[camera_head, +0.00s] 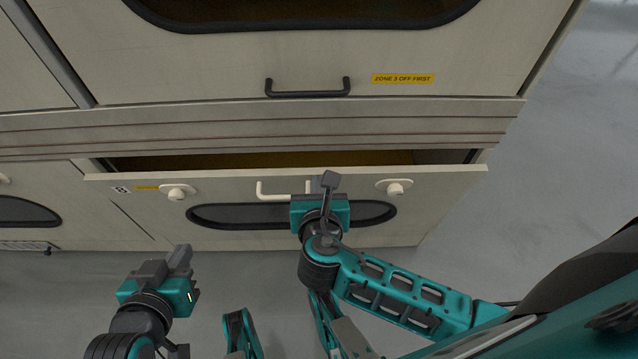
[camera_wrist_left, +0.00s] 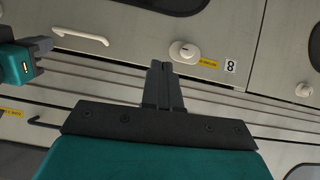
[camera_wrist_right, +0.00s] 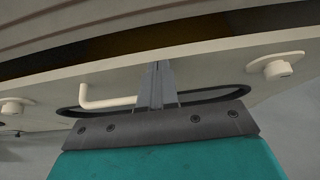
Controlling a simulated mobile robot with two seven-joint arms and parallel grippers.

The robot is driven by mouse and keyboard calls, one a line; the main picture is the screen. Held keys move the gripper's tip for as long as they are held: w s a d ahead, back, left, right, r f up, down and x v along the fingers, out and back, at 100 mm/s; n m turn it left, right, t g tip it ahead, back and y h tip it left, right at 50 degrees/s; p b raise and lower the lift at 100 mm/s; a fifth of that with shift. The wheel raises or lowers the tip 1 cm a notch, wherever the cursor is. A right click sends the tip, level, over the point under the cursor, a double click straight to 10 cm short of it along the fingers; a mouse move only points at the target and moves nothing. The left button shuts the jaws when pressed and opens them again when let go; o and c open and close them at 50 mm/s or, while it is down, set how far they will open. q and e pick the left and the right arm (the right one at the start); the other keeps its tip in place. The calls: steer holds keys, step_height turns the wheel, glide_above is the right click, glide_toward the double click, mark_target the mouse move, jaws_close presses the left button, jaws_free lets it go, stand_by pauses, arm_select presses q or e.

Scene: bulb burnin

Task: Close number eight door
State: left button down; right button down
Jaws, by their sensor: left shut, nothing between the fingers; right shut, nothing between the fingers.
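The number eight door (camera_head: 440,188) is a cream, drop-front panel standing ajar, with a dark gap along its top edge in the head view. Its "8" label (camera_wrist_left: 231,66) shows in the left wrist view. The door has a white handle (camera_head: 272,194), two white knobs (camera_head: 177,192) (camera_head: 395,187) and a dark oval window (camera_head: 235,215). My right gripper (camera_head: 325,183) is shut and empty at the door's front, beside the handle; whether it touches the door is unclear. My left gripper (camera_head: 178,262) is shut and empty, in front of and below the door's left part.
Above is a closed upper door with a black handle (camera_head: 307,92) and a yellow label (camera_head: 403,78) reading "ZONE 3 OFF FIRST". Another lower door (camera_head: 60,205) is at the left. Grey floor (camera_head: 590,120) is free at the right.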

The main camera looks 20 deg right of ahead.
mark_target(318, 169)
arm_select(q)
steer(key=shift+r, duration=0.1)
arm_select(e)
steer(key=w+p, duration=0.1)
steer(key=r+p, duration=0.1)
steer(key=p, duration=0.1)
steer(key=shift+w+d, duration=0.25)
steer(key=shift+w, duration=0.15)
arm_select(q)
steer(key=shift+s+a+r+y+p, duration=0.15)
steer(key=shift+a+r+p, duration=0.15)
steer(key=shift+a+r, duration=0.1)
steer(key=shift+s+a+r+y+p, duration=0.1)
steer(key=shift+a+r+y+p, duration=0.05)
steer(key=shift+a+r+p, duration=0.2)
arm_select(e)
steer(key=shift+w+d+f+g, duration=0.25)
steer(key=shift+w+g, duration=0.15)
steer(key=shift+w, duration=0.2)
arm_select(q)
steer(key=shift+r, duration=0.15)
arm_select(e)
steer(key=shift+s, duration=0.1)
